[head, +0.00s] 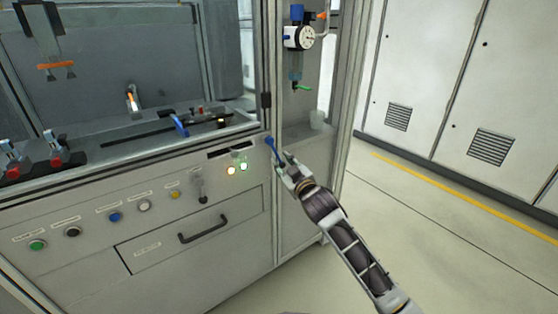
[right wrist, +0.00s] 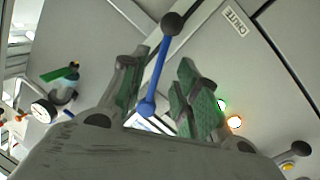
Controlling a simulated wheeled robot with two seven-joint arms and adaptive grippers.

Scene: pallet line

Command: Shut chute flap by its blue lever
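The blue lever (head: 271,146) is on the grey front panel of the machine, near its right corner post. In the right wrist view the lever (right wrist: 158,68) is a blue rod with a dark round end and a blue round end. My right gripper (head: 286,166) is at the lever in the head view. In the right wrist view its fingers (right wrist: 162,90) are apart, with the lever between them; I see no clear grip on it. A dark slot (head: 228,150) lies left of the lever; I cannot make out the flap itself. My left gripper is out of view.
A drawer handle (head: 203,230) sticks out below the slot. Several coloured buttons, one green (head: 38,245), and two lit lamps (head: 237,169) are on the panel. A round gauge (head: 299,38) hangs above. Floor (head: 400,235) to the right is clear.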

